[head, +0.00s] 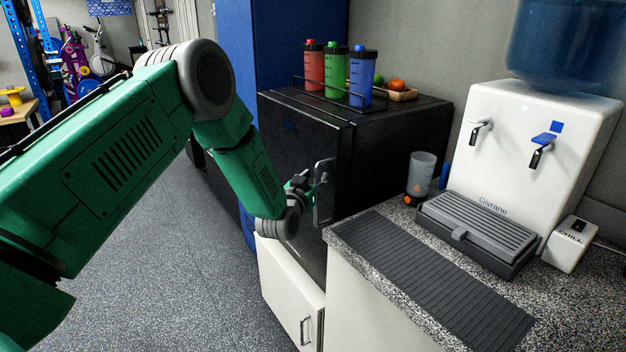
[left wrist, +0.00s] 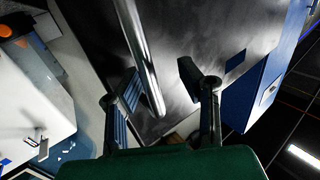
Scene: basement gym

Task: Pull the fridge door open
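The black fridge (head: 385,130) stands on a white cabinet. Its dark door (head: 290,135) looks shut in the head view. A vertical metal handle (head: 323,200) sits on the door's right side. My left gripper (head: 310,181) is at the handle, partly hidden by its own wrist. In the left wrist view, the two fingers of the gripper (left wrist: 165,85) are spread apart. The shiny handle bar (left wrist: 141,48) runs between them, closer to the left finger. A clear gap shows between bar and right finger; contact with the left finger cannot be told. My right gripper is not in view.
Red, green and blue bottles (head: 335,72) stand in a rack on the fridge, beside fruit on a wooden tray (head: 404,95). A counter (head: 350,235) with a water dispenser (head: 530,140) stands right of the fridge. Grey floor (head: 170,250) left of the fridge is clear.

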